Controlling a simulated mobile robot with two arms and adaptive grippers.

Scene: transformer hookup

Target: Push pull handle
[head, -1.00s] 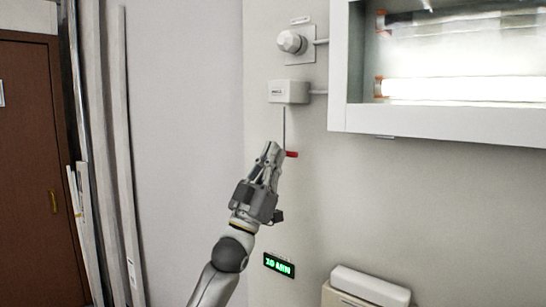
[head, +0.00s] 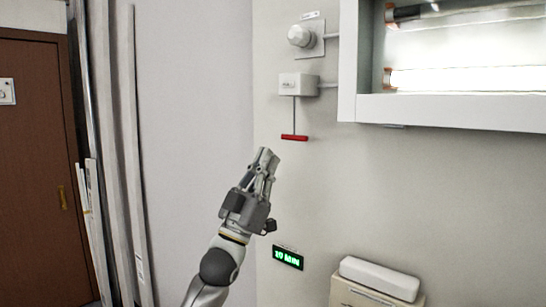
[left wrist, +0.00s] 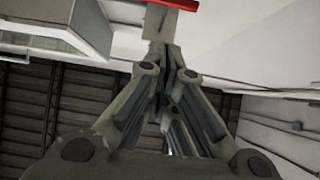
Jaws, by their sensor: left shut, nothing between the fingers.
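The pull handle (head: 294,138) is a red bar hanging on a thin grey rod below a small white box (head: 298,85) on the wall. In the left wrist view the red bar (left wrist: 178,4) shows at the top edge, past the fingertips. My left gripper (head: 266,154) is shut and empty, below and left of the handle in the head view. A gap shows between the fingertips and the bar there. In the left wrist view the closed fingers (left wrist: 164,50) point toward the bar. My right gripper is not in view.
A round white knob (head: 300,36) is above the box. A white-framed lit cabinet (head: 440,112) juts out at the upper right. A green display (head: 288,257) and a white-topped box (head: 380,277) are lower down. A brown door (head: 35,170) is at far left.

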